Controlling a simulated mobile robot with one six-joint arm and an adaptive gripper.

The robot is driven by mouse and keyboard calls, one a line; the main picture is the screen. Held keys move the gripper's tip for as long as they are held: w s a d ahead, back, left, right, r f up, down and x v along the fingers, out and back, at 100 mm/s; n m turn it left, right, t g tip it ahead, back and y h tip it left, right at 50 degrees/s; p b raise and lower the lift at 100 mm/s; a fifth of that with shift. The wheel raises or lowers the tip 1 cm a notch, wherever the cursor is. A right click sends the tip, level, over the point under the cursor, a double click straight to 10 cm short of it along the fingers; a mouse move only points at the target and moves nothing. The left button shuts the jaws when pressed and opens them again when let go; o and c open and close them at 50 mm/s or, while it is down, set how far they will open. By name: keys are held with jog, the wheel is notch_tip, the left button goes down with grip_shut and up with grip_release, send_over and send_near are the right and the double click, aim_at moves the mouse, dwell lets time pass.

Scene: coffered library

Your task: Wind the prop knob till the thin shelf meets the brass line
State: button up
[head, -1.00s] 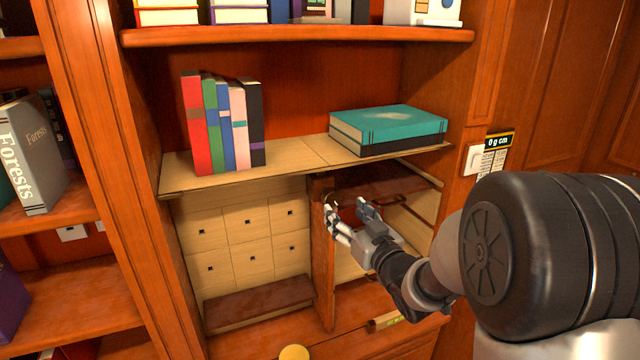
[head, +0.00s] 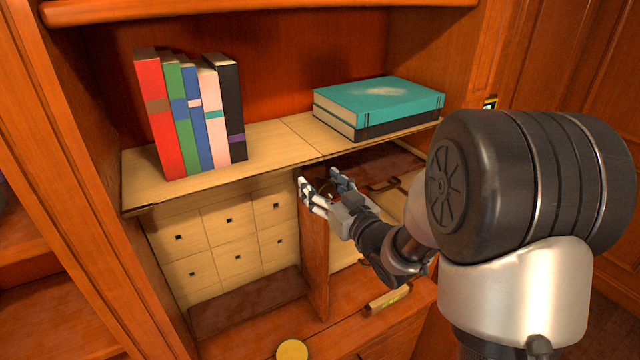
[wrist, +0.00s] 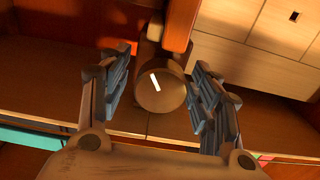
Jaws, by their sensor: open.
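The thin pale-wood shelf (head: 262,143) carries the books and rests above an upright wooden prop (head: 314,255). The prop knob (wrist: 158,90) is a round brown disc with a white mark, seen face-on in the wrist view. The mark slants from upper left to lower right. My gripper (head: 327,190) is open at the top of the prop, just under the shelf's front edge. In the wrist view its fingers stand on either side of the knob, with gaps between them and it. The knob is mostly hidden in the head view. I cannot make out the brass line.
Upright books (head: 190,115) stand on the shelf's left, and a flat teal book (head: 380,100) lies stacked at right. Small drawers (head: 228,238) fill the left side below. A spirit level (head: 388,299) and a yellow disc (head: 292,349) lie on the ledge.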

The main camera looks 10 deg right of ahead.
aim_at(328, 191)
jog(key=shift+c, duration=0.3)
jog(key=c, duration=1)
jog(key=m, duration=0.4)
jog(key=shift+m, duration=0.3)
jog(key=shift+c, duration=0.3)
jog(key=o, duration=1.1)
jog(key=v, duration=0.7)
jog(key=shift+s+d, duration=0.1)
jog(key=shift+s, duration=0.15)
